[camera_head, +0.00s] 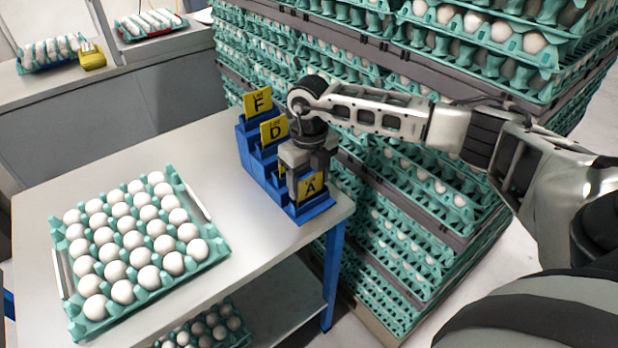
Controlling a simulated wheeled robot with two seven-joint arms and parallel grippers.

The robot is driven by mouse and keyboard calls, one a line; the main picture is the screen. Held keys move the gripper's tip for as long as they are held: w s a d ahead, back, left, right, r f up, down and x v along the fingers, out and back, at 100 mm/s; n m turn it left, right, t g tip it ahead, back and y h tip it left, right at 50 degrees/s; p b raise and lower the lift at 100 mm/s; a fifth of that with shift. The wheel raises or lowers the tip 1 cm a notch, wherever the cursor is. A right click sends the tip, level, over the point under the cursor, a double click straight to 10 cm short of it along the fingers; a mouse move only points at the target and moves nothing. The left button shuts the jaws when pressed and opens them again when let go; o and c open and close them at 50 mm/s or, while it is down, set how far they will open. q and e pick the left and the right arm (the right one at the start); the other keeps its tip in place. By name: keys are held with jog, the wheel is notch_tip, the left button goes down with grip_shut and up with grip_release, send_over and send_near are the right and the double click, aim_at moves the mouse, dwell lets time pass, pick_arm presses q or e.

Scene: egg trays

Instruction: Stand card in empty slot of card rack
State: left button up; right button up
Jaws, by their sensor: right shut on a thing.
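The blue stepped card rack (260,175) stands at the right end of the light table. A yellow card F (258,102) stands in its back step and a yellow card D (274,129) stands in the step in front of it. My right gripper (309,172) points down over the front of the rack, shut on the yellow card A (311,188). Card A is upright at the front step; whether its lower edge is seated in the slot is hard to tell. A yellow sliver behind the gripper is mostly hidden. My left gripper is out of view.
A teal tray of white eggs (215,240) lies on the table (190,155) left of the rack, with bare tabletop between. Tall stacks of egg trays (400,215) rise close behind and right of the rack. Another tray sits on the lower shelf.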

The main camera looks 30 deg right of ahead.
jog(key=o, duration=1)
jog(key=shift+o, duration=0.2)
notch_tip(320, 180, up, 16)
jog(key=b, duration=0.1)
jog(key=shift+b, duration=0.3)
